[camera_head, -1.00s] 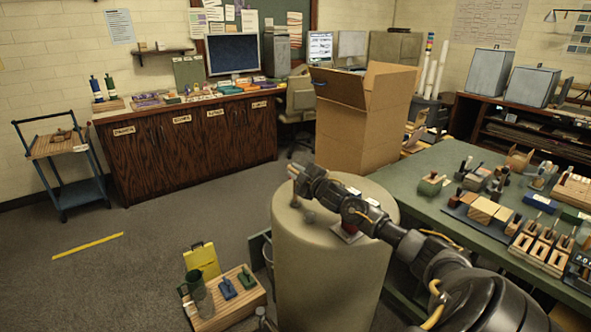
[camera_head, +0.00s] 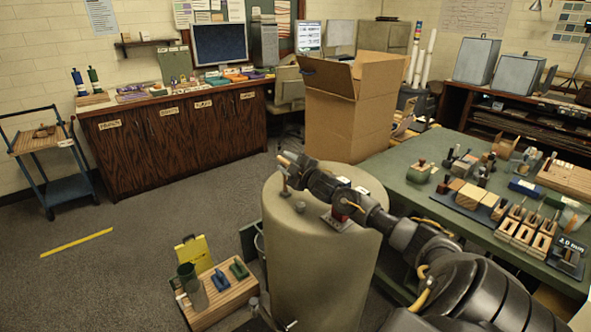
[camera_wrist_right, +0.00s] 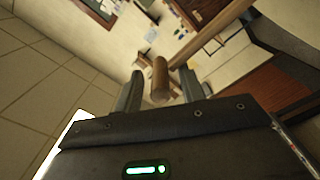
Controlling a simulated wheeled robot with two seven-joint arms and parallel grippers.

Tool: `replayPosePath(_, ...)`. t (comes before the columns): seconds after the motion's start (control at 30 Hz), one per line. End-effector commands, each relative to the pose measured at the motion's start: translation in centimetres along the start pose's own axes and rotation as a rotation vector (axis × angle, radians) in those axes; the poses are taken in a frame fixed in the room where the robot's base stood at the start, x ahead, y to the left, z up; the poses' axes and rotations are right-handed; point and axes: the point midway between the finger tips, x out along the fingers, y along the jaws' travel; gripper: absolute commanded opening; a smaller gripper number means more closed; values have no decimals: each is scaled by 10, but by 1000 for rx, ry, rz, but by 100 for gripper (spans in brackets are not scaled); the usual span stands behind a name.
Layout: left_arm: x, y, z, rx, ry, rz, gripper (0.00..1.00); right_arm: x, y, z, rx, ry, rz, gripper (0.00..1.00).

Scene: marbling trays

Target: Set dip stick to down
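A tall beige drum (camera_head: 318,270) stands in front of me in the head view. On the left of its top is a short grey post (camera_head: 284,187). A brown wooden handle, probably the dip stick's (camera_wrist_right: 160,80), shows between the fingers in the right wrist view. My right gripper (camera_head: 290,160) is at the drum's left top edge, above the post; it also shows in the right wrist view (camera_wrist_right: 161,75). Its fingers are apart, with a gap visible on each side of the handle. How the handle joins the post is hidden. My left gripper is not in view.
A small red-based fitting (camera_head: 336,221) and a grey knob (camera_head: 301,207) are on the drum top. A green worktable (camera_head: 405,190) with tools is at the right. A cardboard box (camera_head: 345,120) stands behind. A wooden block (camera_head: 222,300) with tools is at lower left. Open floor lies left.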

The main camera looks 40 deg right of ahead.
Motion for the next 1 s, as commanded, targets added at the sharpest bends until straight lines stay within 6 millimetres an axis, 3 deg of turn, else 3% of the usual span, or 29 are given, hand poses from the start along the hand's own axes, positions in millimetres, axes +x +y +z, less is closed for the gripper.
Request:
replayPosePath(0.5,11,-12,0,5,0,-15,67,-82,-3,2,-2,-1,-5,40)
replayPosePath(0.7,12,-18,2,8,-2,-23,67,-97,-1,1,-2,-1,-3,40)
replayPosePath(1.0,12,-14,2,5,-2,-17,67,-100,0,0,-1,-1,-1,40)
